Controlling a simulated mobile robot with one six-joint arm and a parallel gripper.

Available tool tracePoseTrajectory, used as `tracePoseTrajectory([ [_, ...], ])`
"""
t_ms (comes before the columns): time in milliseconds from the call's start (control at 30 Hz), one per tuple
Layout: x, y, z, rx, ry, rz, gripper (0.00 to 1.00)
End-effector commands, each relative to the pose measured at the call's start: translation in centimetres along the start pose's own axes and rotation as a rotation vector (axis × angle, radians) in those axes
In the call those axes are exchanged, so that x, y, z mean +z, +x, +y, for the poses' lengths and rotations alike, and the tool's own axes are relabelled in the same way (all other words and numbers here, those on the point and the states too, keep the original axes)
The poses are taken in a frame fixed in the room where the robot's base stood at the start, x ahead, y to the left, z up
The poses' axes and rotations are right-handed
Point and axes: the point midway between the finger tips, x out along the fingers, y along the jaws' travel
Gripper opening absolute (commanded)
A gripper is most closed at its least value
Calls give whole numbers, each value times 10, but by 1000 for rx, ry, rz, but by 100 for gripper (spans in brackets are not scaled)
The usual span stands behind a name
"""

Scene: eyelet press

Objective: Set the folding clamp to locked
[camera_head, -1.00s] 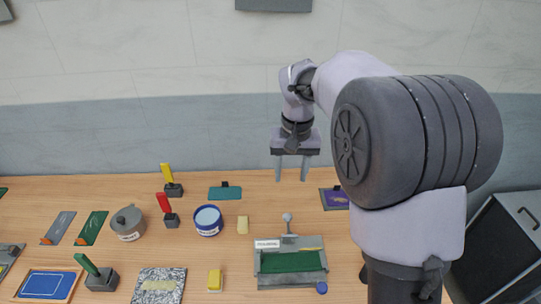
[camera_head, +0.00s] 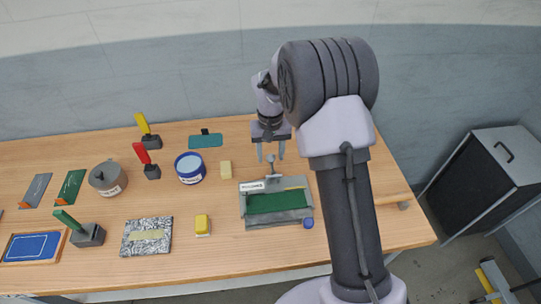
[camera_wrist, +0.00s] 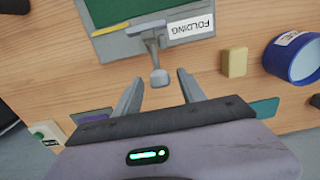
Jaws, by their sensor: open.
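The folding clamp (camera_head: 276,220) is a grey press-like fixture with a green bed and a white label, on the wooden table right of centre. The wrist view shows the label (camera_wrist: 191,25), reading FOLDING upside down. A grey lever (camera_wrist: 153,37) with a rounded knob (camera_wrist: 160,78) rises from the clamp's back edge, on my gripper's side. My gripper (camera_head: 270,158) is open and empty. In the wrist view its fingers stand on either side of the knob; contact cannot be told.
A yellow block (camera_head: 226,169) and a blue round tin (camera_head: 190,168) stand left of the clamp. A blue knob (camera_head: 308,223) is at its front right corner. Red (camera_head: 147,160) and yellow-handled (camera_head: 147,130) levers stand farther left. A dark cabinet (camera_head: 485,170) stands beyond the table's right edge.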

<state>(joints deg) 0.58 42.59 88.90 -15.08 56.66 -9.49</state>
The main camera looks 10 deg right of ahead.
Motion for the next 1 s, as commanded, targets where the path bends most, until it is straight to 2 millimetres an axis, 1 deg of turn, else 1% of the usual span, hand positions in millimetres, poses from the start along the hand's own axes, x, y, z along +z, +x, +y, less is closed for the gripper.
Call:
tracePoseTrajectory([
  [200, 0, 0, 0, 0, 0, 0, 48],
  [233, 0, 0, 0, 0, 0, 0, 44],
  [267, 0, 0, 0, 0, 0, 0, 38],
  [400, 0, 0, 0, 0, 0, 0, 11],
  [467, 0, 0, 0, 0, 0, 0, 0],
  [1000, 0, 0, 0, 0, 0, 1, 0],
])
